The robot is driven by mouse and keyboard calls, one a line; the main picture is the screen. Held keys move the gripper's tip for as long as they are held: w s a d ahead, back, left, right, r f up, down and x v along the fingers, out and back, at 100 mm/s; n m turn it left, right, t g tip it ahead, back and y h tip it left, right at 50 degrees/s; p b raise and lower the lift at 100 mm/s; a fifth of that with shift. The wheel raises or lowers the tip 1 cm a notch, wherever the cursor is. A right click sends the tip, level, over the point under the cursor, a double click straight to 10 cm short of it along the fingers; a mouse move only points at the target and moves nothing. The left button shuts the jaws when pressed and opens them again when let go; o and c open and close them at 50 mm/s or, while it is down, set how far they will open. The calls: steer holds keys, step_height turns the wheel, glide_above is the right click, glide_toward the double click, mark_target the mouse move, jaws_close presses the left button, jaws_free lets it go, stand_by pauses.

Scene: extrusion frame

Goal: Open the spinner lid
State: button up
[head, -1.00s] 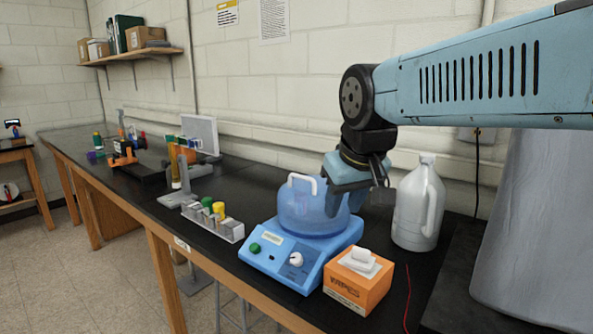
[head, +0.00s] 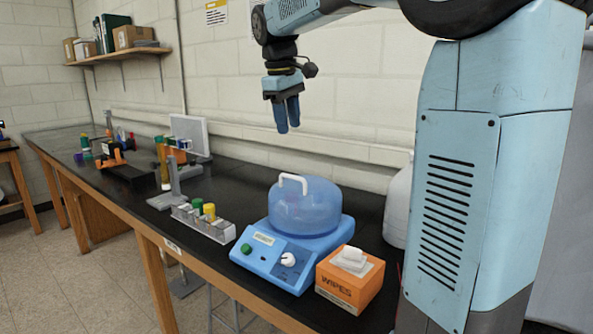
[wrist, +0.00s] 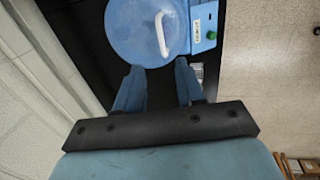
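The spinner (head: 262,262) is a blue machine with a green button and a white knob on its sloped front, standing on the black bench. Its translucent blue domed lid (head: 310,215) sits down over the top, closed, with a white arched handle (head: 293,181). In the wrist view the lid (wrist: 135,28) and handle (wrist: 161,34) lie beyond the fingertips. My gripper (head: 288,128) hangs above and behind the lid, fingers down, clear of it. In the wrist view my gripper (wrist: 157,76) shows two fingers apart with nothing between them.
An orange wipes box (head: 347,283) stands close to the right front of the spinner. A pale jug (head: 398,207) is behind it, partly hidden by my arm. A rack with vials (head: 203,224) stands to the left. The wall is close behind the bench.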

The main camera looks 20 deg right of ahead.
mark_target(295, 177)
steer(key=f, duration=0.4)
steer(key=w+d+f, duration=0.1)
steer(key=f, duration=0.4)
steer(key=d+f, duration=0.1)
steer(key=f, duration=0.3)
steer(key=shift+w+d+f, duration=0.1)
steer(key=shift+w+f, duration=0.1)
steer(key=shift+w, duration=0.1)
jaws_close()
stand_by(1.0)
